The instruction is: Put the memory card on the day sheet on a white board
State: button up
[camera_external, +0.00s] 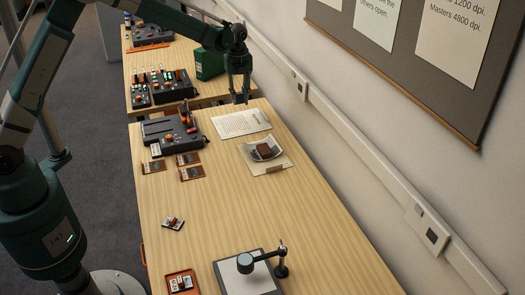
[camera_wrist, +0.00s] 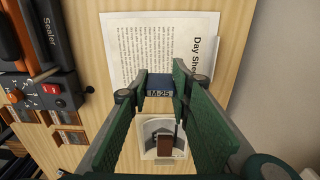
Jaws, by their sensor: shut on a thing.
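My gripper (camera_external: 240,97) is above the table near the far edge of the day sheet (camera_external: 240,122). In the wrist view my gripper (camera_wrist: 160,88) is shut on a small dark blue card (camera_wrist: 159,82) with a pale label reading M-25, probably the memory card. The card appears raised above the table; its exact height is unclear. I cannot make the card out in the external view.
A pale folder (camera_external: 282,164) with a dark brown object (camera_external: 265,151) lies close to the sheet. A dark sealer device (camera_external: 180,133) and several brown cards (camera_external: 190,173) lie to its left. A lamp stand (camera_external: 281,270) and orange tray (camera_external: 168,284) are nearer. The table's middle is mostly clear.

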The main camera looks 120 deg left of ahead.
send_over(241, 123)
jog(key=shift+s+f, duration=0.1)
jog(key=shift+f, duration=3.05)
jog(key=shift+f+b, duration=0.4)
jog(key=shift+f, duration=1.45)
jog(key=shift+f, duration=0.2)
jog(key=o, duration=0.8)
jog(key=shift+r, duration=0.2)
notch_tip(241, 123, up, 12)
jog(key=shift+p, duration=0.45)
